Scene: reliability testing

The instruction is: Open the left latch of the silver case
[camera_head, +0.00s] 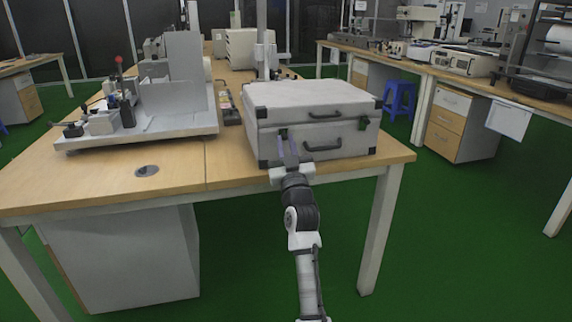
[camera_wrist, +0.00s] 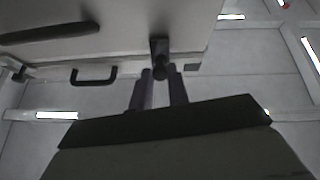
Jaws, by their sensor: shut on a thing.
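The silver case (camera_head: 315,105) stands closed on the wooden table, its front facing me. Its left latch (camera_head: 283,132) is a small dark piece on the front near the left corner; the right latch (camera_head: 363,123) sits near the right corner. My gripper (camera_head: 288,148) reaches up to the left latch from the front. In the wrist view, the two fingertips (camera_wrist: 160,73) lie on either side of the dark end of the latch (camera_wrist: 159,50), close around it. The fingers partly hide the latch in the head view, and its exact angle is hard to tell.
A dark handle (camera_head: 322,147) is on the case front, right of my gripper. The wooden table (camera_head: 225,165) has free room left of the case. A grey machine (camera_head: 180,100) stands further left. A blue stool (camera_head: 399,98) stands behind on the green floor.

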